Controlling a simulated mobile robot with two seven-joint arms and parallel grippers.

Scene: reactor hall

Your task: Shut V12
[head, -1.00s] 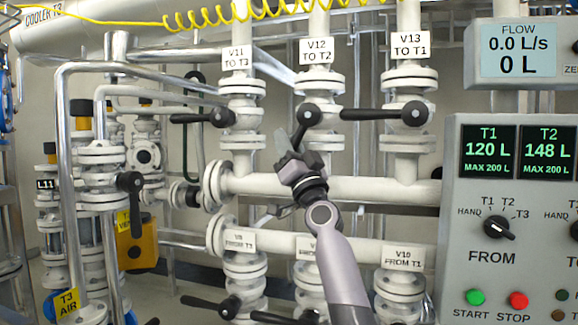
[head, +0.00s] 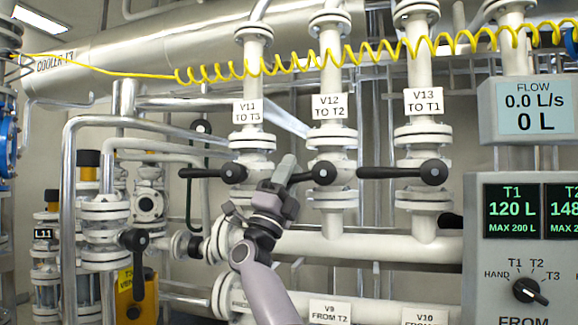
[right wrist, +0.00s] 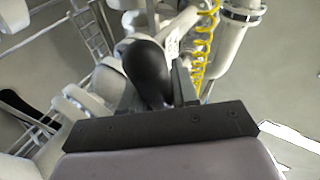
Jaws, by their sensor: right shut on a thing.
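Valve V12 (head: 325,149) is on the middle vertical white pipe, under the label "V12 TO T2" (head: 329,106). Its black lever (head: 304,177) points left from its hub, nearly level and across the pipe, tilted slightly down at its free end. My right gripper (head: 284,172) is shut on the lever's free end and hides it. In the right wrist view the dark rounded lever end (right wrist: 149,70) sits between the fingers. My left gripper is in neither current view.
V11's lever (head: 207,173) points left, its hub close beside my right gripper. V13's lever (head: 389,173) points left, its tip near V12's hub. A yellow coiled hose (head: 360,50) crosses above. A control panel (head: 473,255) stands at right.

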